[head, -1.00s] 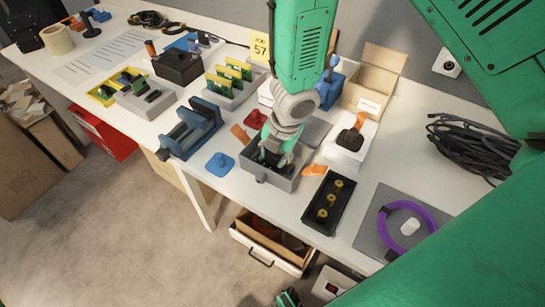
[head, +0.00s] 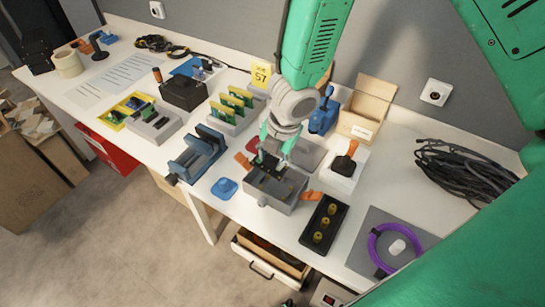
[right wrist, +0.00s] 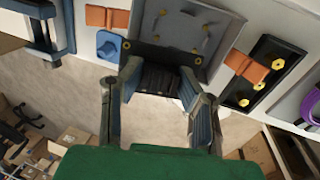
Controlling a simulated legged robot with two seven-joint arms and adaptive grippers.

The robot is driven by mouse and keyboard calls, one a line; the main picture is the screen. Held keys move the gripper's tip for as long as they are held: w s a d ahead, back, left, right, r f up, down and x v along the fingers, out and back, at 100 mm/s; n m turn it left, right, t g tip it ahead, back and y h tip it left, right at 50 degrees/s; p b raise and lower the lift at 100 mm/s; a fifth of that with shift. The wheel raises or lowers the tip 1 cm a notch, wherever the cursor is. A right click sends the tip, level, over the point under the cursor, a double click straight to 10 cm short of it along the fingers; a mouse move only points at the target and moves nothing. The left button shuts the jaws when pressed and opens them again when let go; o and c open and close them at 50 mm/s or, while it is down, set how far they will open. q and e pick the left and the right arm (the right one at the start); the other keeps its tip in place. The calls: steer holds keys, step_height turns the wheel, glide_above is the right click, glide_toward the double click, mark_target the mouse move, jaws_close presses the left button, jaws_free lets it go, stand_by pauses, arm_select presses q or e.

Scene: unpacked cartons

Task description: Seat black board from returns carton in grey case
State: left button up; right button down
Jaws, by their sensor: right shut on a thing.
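The grey case (head: 262,193) sits open on the white bench, with gold screw points inside; it also shows in the right wrist view (right wrist: 200,68). In the right wrist view the board (right wrist: 158,78) lies between the fingers of my right gripper (right wrist: 158,105). I cannot tell whether it touches the case. An open cardboard carton (head: 366,108) with a white label stands behind right. My left gripper is not visible.
Orange pieces (head: 312,196) flank the case. A black tray with gold rings (head: 324,222) stands to its right, a blue knob (head: 224,188) and blue vice (head: 196,152) to its left. A white box (head: 345,170) and black cable (head: 463,172) lie further right.

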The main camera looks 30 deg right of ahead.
mark_target(275, 165)
steer(key=h+p, duration=0.2)
steer(key=d+p, duration=0.1)
steer(key=shift+w+d+r+h+p, duration=0.1)
steer(key=shift+w+r+h+p, duration=0.2)
steer(key=shift+h+p, duration=0.1)
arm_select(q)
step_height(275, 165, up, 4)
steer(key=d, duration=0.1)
arm_select(e)
steer(key=shift+s+m+h, duration=0.15)
steer(key=shift+m+h, duration=0.15)
steer(key=shift+f+b, duration=0.55)
steer(key=shift+f, duration=0.2)
steer(key=shift+f+b, duration=1.5)
steer(key=shift+f, duration=0.15)
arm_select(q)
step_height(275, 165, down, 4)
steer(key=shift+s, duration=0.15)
arm_select(e)
steer(key=shift+r, duration=0.1)
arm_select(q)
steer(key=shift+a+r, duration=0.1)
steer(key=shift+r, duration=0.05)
